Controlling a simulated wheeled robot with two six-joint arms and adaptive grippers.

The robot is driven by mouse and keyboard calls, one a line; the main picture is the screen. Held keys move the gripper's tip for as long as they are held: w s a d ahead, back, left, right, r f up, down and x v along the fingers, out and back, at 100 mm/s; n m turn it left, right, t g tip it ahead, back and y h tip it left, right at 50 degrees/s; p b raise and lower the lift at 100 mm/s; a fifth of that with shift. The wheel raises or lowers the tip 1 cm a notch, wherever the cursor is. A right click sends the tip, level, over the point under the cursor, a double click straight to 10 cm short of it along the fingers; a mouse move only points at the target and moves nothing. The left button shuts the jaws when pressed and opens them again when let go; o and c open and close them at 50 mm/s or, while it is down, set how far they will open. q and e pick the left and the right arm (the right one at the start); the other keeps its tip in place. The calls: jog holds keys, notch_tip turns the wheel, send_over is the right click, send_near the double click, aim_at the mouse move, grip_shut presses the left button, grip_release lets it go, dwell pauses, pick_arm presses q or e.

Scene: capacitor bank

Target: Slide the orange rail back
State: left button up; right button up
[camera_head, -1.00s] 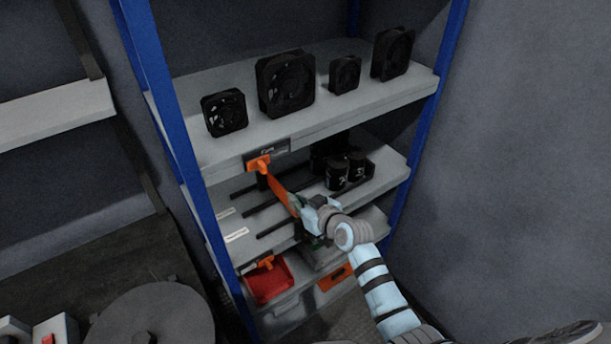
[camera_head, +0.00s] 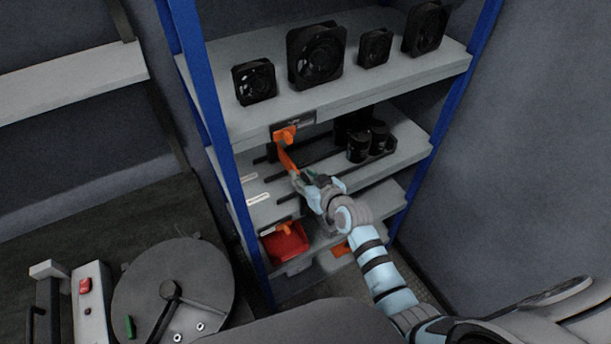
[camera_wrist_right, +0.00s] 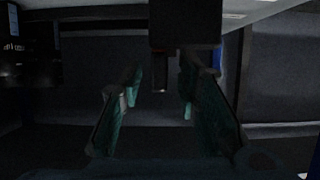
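The orange rail (camera_head: 287,158) is a short, slanting orange strip at the front of the middle shelf in the head view. My left gripper is not in view.
Black capacitors (camera_head: 369,142) stand on the middle shelf (camera_head: 402,153), right of dark rails. Several black fans (camera_head: 316,54) stand on the upper shelf. A red bin (camera_head: 285,242) sits below. A blue post (camera_head: 208,85) bounds the rack's left side. A control box (camera_head: 90,305) stands lower left.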

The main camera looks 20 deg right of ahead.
jog(key=v, duration=1.2)
